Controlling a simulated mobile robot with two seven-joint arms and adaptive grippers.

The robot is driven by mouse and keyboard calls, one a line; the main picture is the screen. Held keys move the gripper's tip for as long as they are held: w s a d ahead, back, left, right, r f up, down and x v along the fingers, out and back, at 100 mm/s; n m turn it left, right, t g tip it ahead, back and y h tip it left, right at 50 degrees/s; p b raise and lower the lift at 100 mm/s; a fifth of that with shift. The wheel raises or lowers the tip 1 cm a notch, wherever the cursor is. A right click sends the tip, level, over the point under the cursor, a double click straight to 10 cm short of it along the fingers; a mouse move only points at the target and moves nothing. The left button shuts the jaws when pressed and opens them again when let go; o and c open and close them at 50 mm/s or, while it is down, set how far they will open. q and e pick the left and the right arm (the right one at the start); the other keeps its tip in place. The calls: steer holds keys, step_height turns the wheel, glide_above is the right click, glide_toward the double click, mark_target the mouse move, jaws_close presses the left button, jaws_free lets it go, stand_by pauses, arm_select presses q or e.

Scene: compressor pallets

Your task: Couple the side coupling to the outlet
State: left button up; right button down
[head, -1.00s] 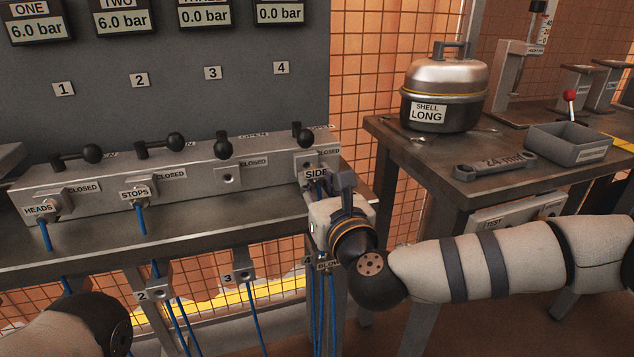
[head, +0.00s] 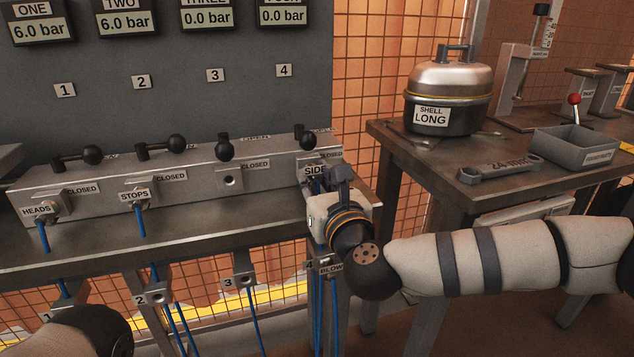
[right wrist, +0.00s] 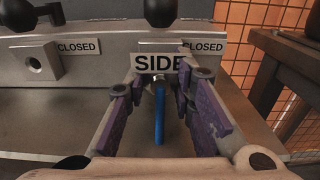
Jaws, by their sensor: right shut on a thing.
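The side coupling, with its white SIDE tag (head: 315,170) and blue hose (right wrist: 159,118), is held in my right gripper (head: 322,186). In the right wrist view the gripper (right wrist: 160,84) has its purple-padded fingers on both sides of the coupling, with the tag across their tips. The coupling faces the fourth outlet (right wrist: 152,47) on the grey manifold, below the valve marked 4 and CLOSED. The tag and fingers hide the outlet's mouth, so I cannot tell whether the coupling is seated in it. My left gripper is out of view; only part of that arm shows.
The HEADS (head: 37,210) and STOPS (head: 134,195) couplings sit at the first two outlets; the third outlet (head: 230,180) is bare. Below the bench edge hang numbered holders (head: 154,294) and blue hoses. A second table (head: 400,150) stands right, bearing a LONG shell (head: 447,95).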

steer(key=shift+w+a, duration=0.1)
steer(key=shift+w, duration=0.1)
steer(key=c, duration=1.3)
jaws_free()
steer(key=v, duration=1.2)
